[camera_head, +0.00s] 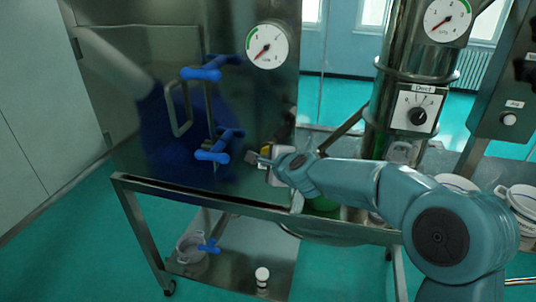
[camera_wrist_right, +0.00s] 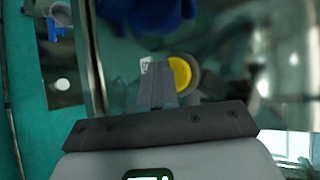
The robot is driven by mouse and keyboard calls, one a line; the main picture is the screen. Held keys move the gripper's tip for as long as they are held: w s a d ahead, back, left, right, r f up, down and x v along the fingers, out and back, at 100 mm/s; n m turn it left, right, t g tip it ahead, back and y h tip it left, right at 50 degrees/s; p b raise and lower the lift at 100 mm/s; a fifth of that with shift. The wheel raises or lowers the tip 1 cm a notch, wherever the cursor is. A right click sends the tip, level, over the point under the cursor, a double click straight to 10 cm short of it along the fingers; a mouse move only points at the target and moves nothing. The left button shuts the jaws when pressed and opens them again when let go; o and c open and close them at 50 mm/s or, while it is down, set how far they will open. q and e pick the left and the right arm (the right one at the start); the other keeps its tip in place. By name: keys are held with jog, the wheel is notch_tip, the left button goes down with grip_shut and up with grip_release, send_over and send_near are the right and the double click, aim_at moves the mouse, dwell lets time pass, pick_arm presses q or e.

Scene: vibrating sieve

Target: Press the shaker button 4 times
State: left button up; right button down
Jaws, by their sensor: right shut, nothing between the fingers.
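My right gripper (camera_head: 252,158) reaches in from the right to the front of the steel cabinet, with its fingers pointing left. In the right wrist view its fingers (camera_wrist_right: 157,68) are together and empty. I cannot read the label or tell whether the fingers touch the button. In the head view only a little yellow (camera_head: 266,150) shows behind the gripper. My left gripper is out of view.
The steel cabinet (camera_head: 130,120) has blue valve handles (camera_head: 213,156) left of my gripper and a pressure gauge (camera_head: 267,46) above. A steel column with a dial knob (camera_head: 418,116) stands to the right. A small white bottle (camera_head: 262,276) stands on the lower shelf.

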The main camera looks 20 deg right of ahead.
jog(key=shift+w+d+r, duration=0.1)
jog(key=shift+w+d, duration=0.45)
jog(key=shift+w, duration=0.1)
dwell(1.2)
dwell(0.3)
jog(key=shift+s+a, duration=0.75)
jog(key=shift+s, duration=0.25)
jog(key=shift+s+a+b, duration=0.3)
jog(key=shift+s+a, duration=0.4)
jog(key=shift+s, duration=0.35)
jog(key=shift+s+a+b, duration=0.3)
jog(key=shift+s+a, duration=0.4)
jog(key=shift+s, duration=0.3)
dwell(0.9)
